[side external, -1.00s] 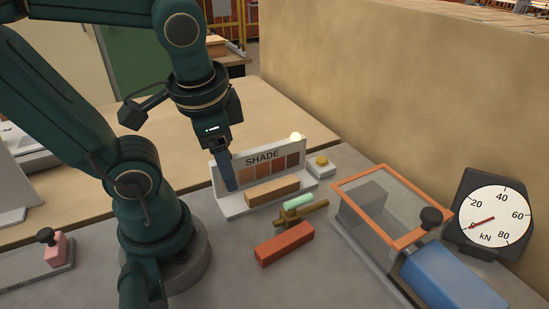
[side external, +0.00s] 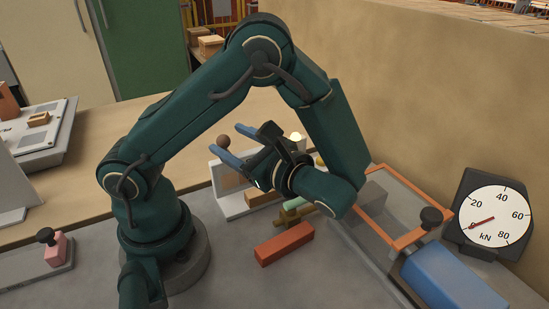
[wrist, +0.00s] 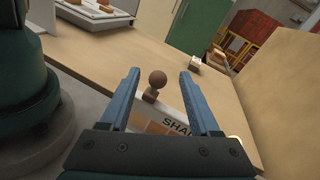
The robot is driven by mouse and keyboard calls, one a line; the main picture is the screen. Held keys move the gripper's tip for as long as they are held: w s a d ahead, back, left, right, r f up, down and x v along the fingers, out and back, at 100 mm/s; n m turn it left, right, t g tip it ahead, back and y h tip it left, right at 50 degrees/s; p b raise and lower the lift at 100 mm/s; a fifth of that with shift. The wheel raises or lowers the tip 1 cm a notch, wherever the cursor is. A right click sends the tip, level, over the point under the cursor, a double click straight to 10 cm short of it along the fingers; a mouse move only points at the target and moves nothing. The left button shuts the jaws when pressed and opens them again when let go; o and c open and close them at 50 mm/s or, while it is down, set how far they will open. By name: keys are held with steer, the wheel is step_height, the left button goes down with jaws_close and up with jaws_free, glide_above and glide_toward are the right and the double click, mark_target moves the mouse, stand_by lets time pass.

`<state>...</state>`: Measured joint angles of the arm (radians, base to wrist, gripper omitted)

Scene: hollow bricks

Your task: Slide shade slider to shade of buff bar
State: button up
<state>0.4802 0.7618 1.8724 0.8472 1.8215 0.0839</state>
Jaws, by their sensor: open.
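The shade board (side external: 217,181) stands upright on the bench, mostly behind my gripper. Its "SHADE" lettering shows in part in the wrist view (wrist: 172,122). The shade slider's round brown knob (side external: 223,142) is at the board's left end; in the wrist view the knob (wrist: 157,78) sits on a short stem at the top edge. The buff bar (side external: 258,199) lies before the board, largely hidden by my gripper.
A red bar (side external: 284,244) lies in front. A green-tipped brass piece (side external: 296,204) is beside the buff bar. An orange-framed clear box (side external: 408,240), a blue block (side external: 450,278) and a kN dial (side external: 494,215) stand right. A pink-handled block (side external: 55,250) is left.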

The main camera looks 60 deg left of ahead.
mark_target(227, 144)
steer(key=shift+d+f+m+t+y, duration=0.2)
steer(key=shift+f+m+y, duration=0.1)
steer(key=shift+f+m, duration=0.15)
steer(key=shift+d+f+m+t+y, duration=0.2)
steer(key=shift+f+m+y, duration=0.1)
steer(key=shift+f+m, duration=0.15)
steer(key=shift+x, duration=2.5)
steer(key=shift+w, duration=0.15)
jaws_close()
